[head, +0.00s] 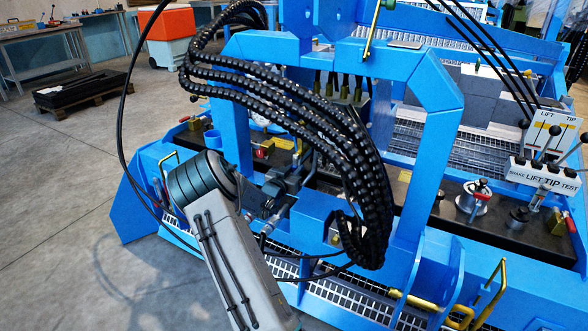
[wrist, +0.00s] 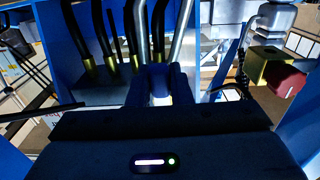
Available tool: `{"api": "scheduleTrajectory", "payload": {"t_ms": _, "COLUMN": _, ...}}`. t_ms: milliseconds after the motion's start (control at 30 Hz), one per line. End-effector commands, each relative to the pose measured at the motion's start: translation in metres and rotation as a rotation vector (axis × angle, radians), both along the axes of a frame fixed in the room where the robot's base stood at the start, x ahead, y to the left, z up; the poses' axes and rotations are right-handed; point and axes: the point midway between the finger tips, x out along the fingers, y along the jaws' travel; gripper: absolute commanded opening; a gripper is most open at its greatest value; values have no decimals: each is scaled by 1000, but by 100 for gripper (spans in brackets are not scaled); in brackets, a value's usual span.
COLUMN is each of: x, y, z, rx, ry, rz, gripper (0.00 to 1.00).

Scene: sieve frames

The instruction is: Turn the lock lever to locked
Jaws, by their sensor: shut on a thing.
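My gripper (wrist: 161,88) shows in the wrist view with its two dark fingers close together around a small bluish part. This part seems to be the lock lever, but its shape is mostly hidden by the fingers. I cannot tell its angle or whether it stands at locked.
Brass hose fittings (wrist: 112,66) stand just beyond my fingers. A brass block (wrist: 271,62) with a red part is at right.

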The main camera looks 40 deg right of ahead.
Motion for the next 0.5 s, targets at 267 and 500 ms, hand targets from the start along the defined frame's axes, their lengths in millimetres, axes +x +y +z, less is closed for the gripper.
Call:
{"api": "scheduleTrajectory", "payload": {"t_ms": 267, "x": -1, "y": 0, "z": -2, "rx": -1, "ry": 11, "rz": 0, "gripper": 0}}
{"api": "scheduleTrajectory", "payload": {"t_ms": 500, "x": -1, "y": 0, "z": -2, "rx": -1, "ry": 10, "rz": 0, "gripper": 40}}
